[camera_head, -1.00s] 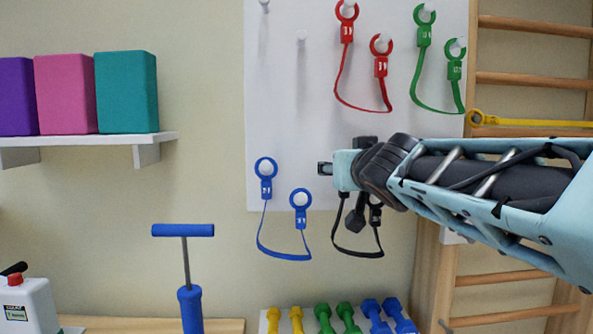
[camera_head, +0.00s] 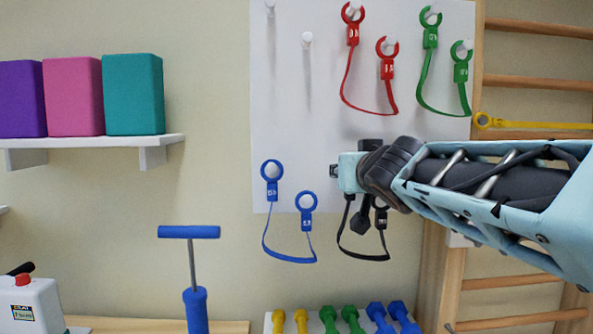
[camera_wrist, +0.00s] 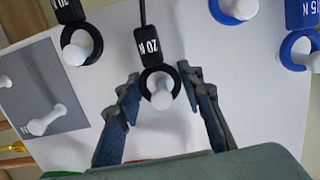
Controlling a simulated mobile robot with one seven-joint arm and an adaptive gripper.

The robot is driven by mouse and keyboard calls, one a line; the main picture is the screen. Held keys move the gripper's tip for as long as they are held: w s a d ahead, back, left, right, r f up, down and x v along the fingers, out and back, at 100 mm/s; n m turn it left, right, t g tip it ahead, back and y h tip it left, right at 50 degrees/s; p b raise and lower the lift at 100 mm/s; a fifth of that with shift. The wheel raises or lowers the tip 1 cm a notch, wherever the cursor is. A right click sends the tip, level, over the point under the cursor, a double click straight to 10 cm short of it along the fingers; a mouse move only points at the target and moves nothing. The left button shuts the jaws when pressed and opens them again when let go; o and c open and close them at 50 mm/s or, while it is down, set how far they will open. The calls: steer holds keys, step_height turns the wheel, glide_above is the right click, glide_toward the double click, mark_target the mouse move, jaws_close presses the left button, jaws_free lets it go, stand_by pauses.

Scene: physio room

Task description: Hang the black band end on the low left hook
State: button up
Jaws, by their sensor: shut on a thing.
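In the wrist view the black band end (camera_wrist: 148,46), a tag marked 20 N with a ring, sits between the fingertips of my gripper (camera_wrist: 160,76), which is shut on it. A white hook (camera_wrist: 161,95) shows in the ring's opening; I cannot tell how far the ring is over it. The band's other black end (camera_wrist: 80,42) is around another white hook at upper left. In the head view my gripper (camera_head: 338,172) is at the board's lower right and hides the held end. The black strap (camera_head: 362,256) hangs below it in a loop.
A blue band (camera_head: 290,260) hangs left of my gripper, its two rings on hooks. Red (camera_head: 387,68) and green (camera_head: 460,72) bands hang above on the white board (camera_head: 325,110). A bare hook (camera_head: 307,39) is at upper left. Wooden bars (camera_head: 530,78) stand at right.

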jaws_close()
steer(key=shift+r, duration=0.1)
steer(key=shift+r+p, duration=0.4)
steer(key=shift+p, duration=0.05)
steer(key=shift+s, duration=0.1)
stand_by(0.5)
steer(key=shift+s+b, duration=0.4)
steer(key=shift+s, duration=1.75)
steer(key=s, duration=0.3)
steer(key=shift+f, duration=0.1)
